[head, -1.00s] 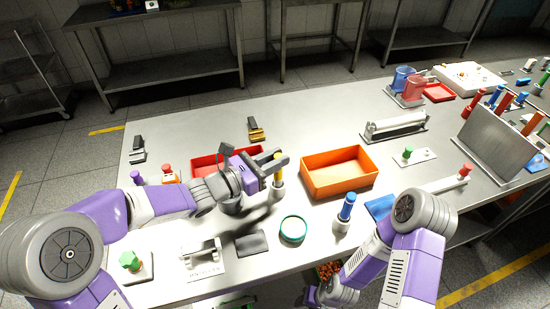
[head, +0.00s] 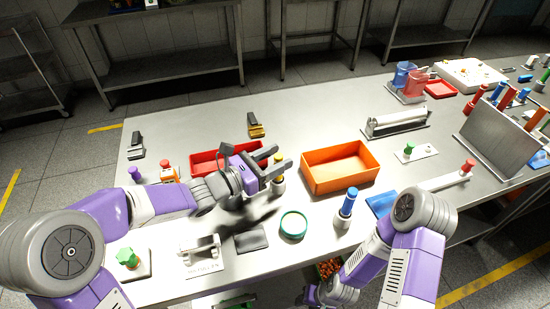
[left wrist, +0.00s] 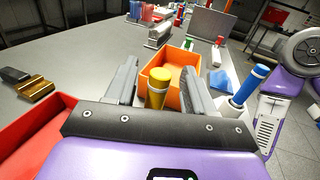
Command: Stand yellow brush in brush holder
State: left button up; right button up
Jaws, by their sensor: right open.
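The yellow brush (head: 277,160) stands upright in a metallic holder (head: 279,186) on the table, left of the orange bin. My left gripper (head: 285,162) is open around the brush's upper part. In the left wrist view the yellow handle (left wrist: 159,88) shows between the two spread fingers (left wrist: 160,72), with gaps on both sides. The brush's lower end is hidden. My right gripper (head: 318,296) is low by the table's front edge, partly hidden, and open.
An orange bin (head: 309,178) lies just right of the left gripper and a red tray (head: 205,160) behind it. A blue brush (head: 348,202) stands in its own holder at right.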

pick_arm(q)
jog(key=p+v, duration=0.2)
jog(key=v, duration=0.5)
jog(key=shift+s+a, duration=0.2)
jog(key=shift+a, duration=0.05)
dwell(0.4)
